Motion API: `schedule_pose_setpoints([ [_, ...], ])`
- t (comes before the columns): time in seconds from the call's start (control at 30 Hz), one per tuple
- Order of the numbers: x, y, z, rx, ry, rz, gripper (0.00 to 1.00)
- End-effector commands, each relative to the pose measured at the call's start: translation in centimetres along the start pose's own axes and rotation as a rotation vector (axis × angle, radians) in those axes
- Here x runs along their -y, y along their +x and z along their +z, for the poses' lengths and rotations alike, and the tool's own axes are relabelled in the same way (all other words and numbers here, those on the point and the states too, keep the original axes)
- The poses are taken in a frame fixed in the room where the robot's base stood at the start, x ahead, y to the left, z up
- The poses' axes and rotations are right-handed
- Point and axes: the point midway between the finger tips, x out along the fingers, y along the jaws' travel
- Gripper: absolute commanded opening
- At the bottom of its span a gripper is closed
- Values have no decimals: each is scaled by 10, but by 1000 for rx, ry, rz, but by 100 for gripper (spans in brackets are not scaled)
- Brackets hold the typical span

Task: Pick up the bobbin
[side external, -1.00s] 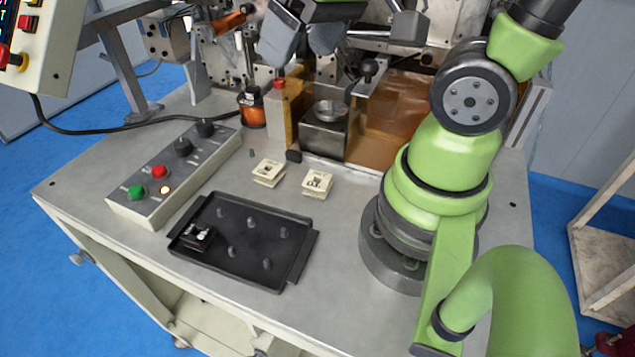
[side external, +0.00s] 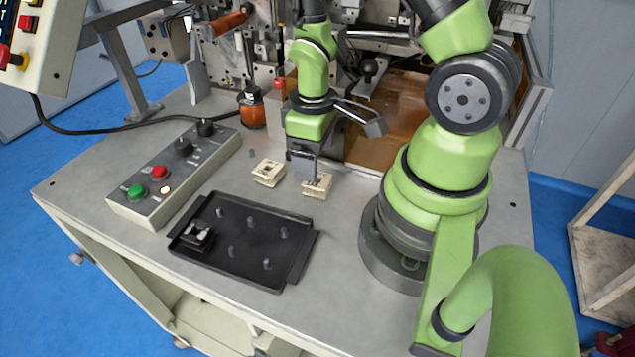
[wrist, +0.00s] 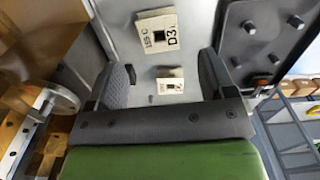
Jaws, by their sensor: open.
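Two small cream bobbins lie on the grey table, the left one (side external: 268,172) fully visible and the right one (side external: 316,185) partly hidden by my gripper (side external: 303,170). In the side view my gripper points down just above and beside the right one. In the wrist view my gripper (wrist: 163,85) is open, with its two dark fingers wide apart and nothing held. A cream bobbin (wrist: 170,82) shows between the fingers, and a larger-looking one with dark lettering (wrist: 161,36) shows ahead of them. I cannot tell which bobbin in one view matches which in the other.
A black tray (side external: 285,255) with several pegs and one dark part (side external: 197,236) lies in front of the bobbins. A control box (side external: 178,165) stands at left. The winding machine and an orange-brown bottle (side external: 252,113) stand behind.

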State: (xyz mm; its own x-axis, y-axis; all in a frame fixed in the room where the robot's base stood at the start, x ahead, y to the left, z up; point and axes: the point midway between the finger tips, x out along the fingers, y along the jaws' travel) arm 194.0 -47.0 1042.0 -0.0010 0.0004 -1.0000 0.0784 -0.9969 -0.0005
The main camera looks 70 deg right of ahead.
Motion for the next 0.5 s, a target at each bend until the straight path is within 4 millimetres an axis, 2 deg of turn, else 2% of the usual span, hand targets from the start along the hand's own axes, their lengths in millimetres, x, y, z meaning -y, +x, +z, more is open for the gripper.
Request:
schedule_pose_setpoints([
  [0.27, 0, 17, 0, 2, 0, -1, 77],
  [0.5, 0, 47, -1, 4, 0, -1, 77],
])
